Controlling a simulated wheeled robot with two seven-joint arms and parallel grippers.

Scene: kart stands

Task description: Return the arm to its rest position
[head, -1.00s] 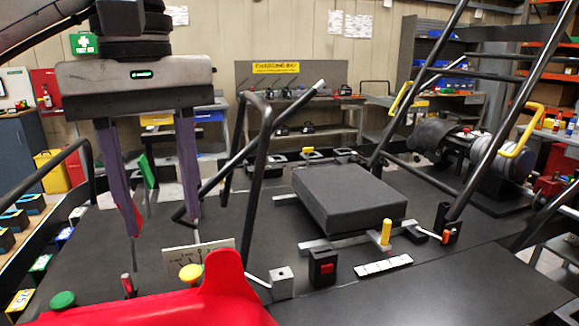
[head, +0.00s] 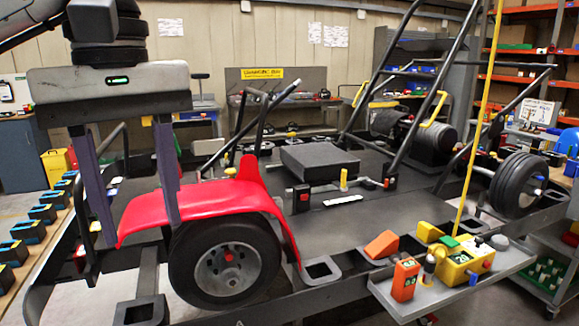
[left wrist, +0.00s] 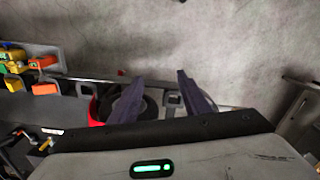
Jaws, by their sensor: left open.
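My left gripper (head: 128,215) hangs at the left of the head view, pointing down, its two purple fingers apart and nothing seen between them. In the picture the fingers overlap the red fender (head: 205,203) over the front wheel (head: 225,262); I cannot tell that they touch it. In the left wrist view the open fingers (left wrist: 155,90) show with the red fender (left wrist: 96,110) and the dark wheel behind them. My right gripper is in neither view.
The kart's dark deck holds a black seat block (head: 320,161) and slanted black bars. A grey side tray (head: 400,298) carries a yellow box (head: 462,264) and orange devices. A rear wheel (head: 515,182) is at the right. Bins (head: 40,212) line a bench at left.

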